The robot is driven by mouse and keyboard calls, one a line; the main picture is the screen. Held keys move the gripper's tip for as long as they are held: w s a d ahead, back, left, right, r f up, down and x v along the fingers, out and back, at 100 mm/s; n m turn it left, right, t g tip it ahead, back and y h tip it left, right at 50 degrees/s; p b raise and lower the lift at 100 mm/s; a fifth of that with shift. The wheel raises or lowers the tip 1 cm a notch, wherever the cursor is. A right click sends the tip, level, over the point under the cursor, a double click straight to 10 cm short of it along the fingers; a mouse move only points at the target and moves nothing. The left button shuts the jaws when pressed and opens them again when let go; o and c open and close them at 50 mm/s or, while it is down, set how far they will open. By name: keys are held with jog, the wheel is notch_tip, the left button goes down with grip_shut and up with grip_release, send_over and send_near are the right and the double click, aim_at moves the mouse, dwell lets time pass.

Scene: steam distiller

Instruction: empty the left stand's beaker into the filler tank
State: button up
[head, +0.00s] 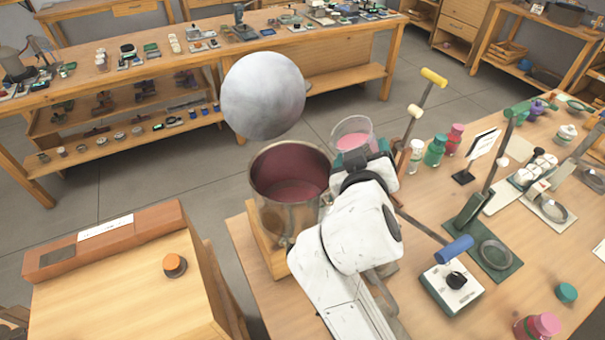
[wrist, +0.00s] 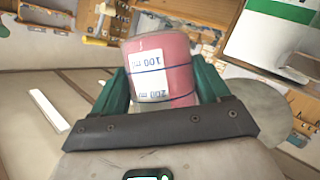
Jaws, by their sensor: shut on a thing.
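A clear beaker (head: 352,126) with pink liquid is held up beside the tank in the head view. In the wrist view the beaker (wrist: 160,70) shows a white label with 100 ml and 200 ml marks, upside down. My gripper (head: 374,158) is shut on the beaker, its green fingers (wrist: 160,88) on either side. The open metal tank (head: 290,205), which I take for the filler tank, stands left of my gripper with reddish liquid inside. The beaker looks near upright, to the right of and behind the tank rim. Its lower part is hidden by my wrist.
A large grey sphere (head: 263,95) is close behind the tank rim. A stand rod with a yellow end (head: 433,77) rises just right of the beaker. A blue-ended clamp (head: 455,248), a white device (head: 451,288) and several jars crowd the right bench.

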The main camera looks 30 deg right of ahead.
jog(key=shift+w+a+r+n+h+p, duration=0.1)
jog(key=shift+a+r+n+h+p, duration=0.15)
jog(key=shift+r, duration=0.35)
jog(key=shift+w+a+r+n+h+p, duration=0.15)
jog(key=shift+a+r+n+p, duration=0.1)
jog(key=shift+r, duration=0.35)
jog(key=shift+s+f+b, duration=0.1)
jog(key=shift+f+b, duration=0.1)
jog(key=shift+b, duration=0.15)
jog(key=shift+a+f+n+h+b, duration=0.15)
jog(key=shift+n+h+b, duration=0.2)
jog(key=shift+n, duration=0.25)
jog(key=shift+r+n+t+h+p, duration=0.3)
jog(key=shift+r+n+t+h, duration=0.15)
jog(key=shift+r+n, duration=0.2)
jog(key=shift+f+n, duration=0.25)
jog(key=shift+h+b, duration=0.3)
jog(key=shift+b, duration=0.05)
jog(key=shift+f+n, duration=0.15)
jog(key=shift+n, duration=0.35)
jog(key=shift+r+n+t, duration=0.2)
jog(key=shift+n+t, duration=0.05)
jog(key=shift+n, duration=0.05)
